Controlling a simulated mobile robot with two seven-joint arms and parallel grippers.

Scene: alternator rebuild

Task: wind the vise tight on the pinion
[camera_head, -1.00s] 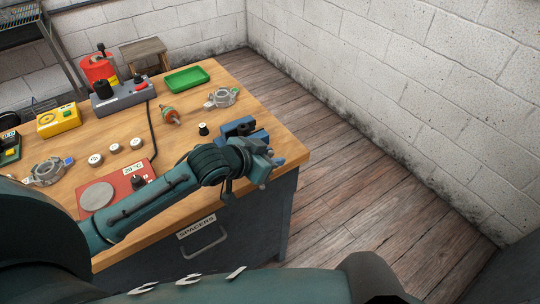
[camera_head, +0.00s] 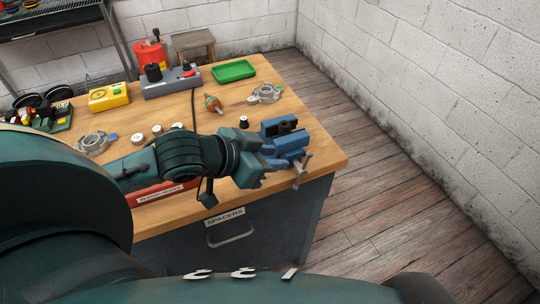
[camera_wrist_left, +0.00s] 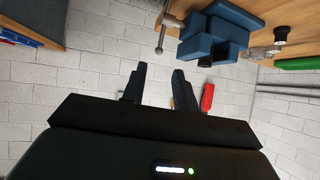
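The blue vise (camera_head: 285,143) is fixed at the right front corner of the workbench, with its metal screw handle (camera_head: 301,169) hanging at the bench edge. A small dark piece (camera_head: 287,128) shows at the vise jaws; I cannot tell if it is the pinion. My left gripper (camera_head: 273,161) is just left of the vise and handle. In the left wrist view its two fingers (camera_wrist_left: 157,72) are apart with nothing between them. The vise (camera_wrist_left: 214,38) and handle (camera_wrist_left: 166,34) lie beyond the fingertips there, apparently apart from them. My right gripper is out of view.
On the workbench (camera_head: 330,150) are a green tray (camera_head: 233,70), a rotor (camera_head: 213,103), a metal housing (camera_head: 265,93), a small black-topped part (camera_head: 244,121), a grey device (camera_head: 171,84) and a yellow meter (camera_head: 109,97). The floor (camera_head: 385,185) right of the bench is clear.

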